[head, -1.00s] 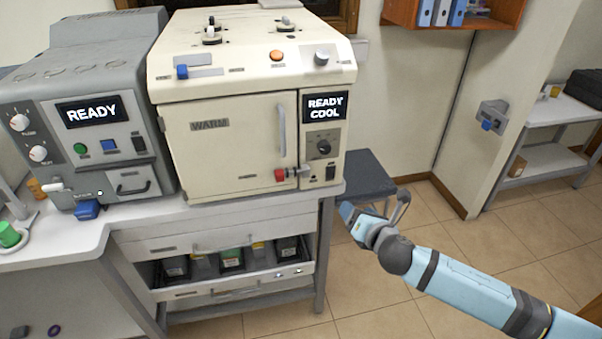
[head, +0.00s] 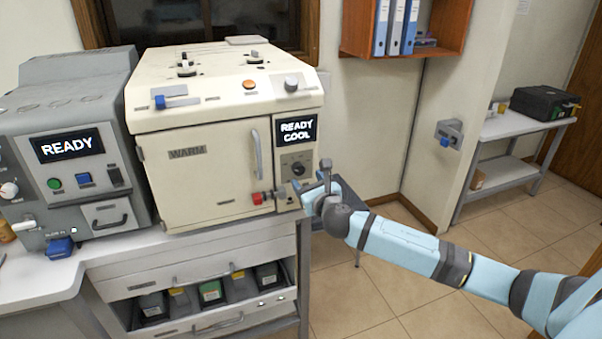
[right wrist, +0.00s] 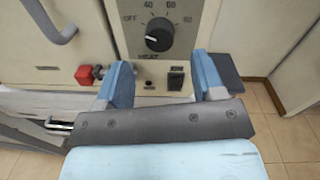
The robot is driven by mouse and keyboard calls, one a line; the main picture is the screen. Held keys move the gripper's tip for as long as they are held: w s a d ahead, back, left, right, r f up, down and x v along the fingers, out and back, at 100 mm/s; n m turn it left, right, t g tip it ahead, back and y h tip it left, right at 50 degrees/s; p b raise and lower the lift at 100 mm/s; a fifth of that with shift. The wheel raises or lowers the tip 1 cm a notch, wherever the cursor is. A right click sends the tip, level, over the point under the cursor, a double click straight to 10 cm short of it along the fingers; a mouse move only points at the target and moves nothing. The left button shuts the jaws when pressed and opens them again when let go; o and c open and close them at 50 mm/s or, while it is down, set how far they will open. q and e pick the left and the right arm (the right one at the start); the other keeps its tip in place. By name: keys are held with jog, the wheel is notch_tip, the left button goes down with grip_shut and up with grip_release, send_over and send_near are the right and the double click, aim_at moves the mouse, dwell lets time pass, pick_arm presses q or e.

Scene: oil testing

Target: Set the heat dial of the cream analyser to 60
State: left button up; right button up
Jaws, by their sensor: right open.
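The cream analyser (head: 205,130) stands on the bench with its door shut and its display reading READY COOL. Its black heat dial (head: 297,169) is on the front panel below the display. In the right wrist view the heat dial (right wrist: 159,34) shows large, with OFF, 40, 60 and 80 marked around it. Its pointer mark is at the left, toward the OFF side. My right gripper (head: 312,186) is in front of the panel; in the right wrist view its open, empty fingers (right wrist: 160,80) are below the dial, apart from it. My left gripper is out of view.
A red knob (right wrist: 84,75) on a valve sticks out left of the fingers, and a black switch (right wrist: 175,79) is between them. A grey analyser (head: 70,150) stands at left. An open drawer (head: 205,300) is below the bench. Floor at right is clear.

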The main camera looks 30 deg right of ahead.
aim_at(300, 172)
jog(key=w, duration=0.3)
jog(key=w+d, duration=0.1)
jog(key=w, duration=0.1)
jog(key=c, duration=0.9)
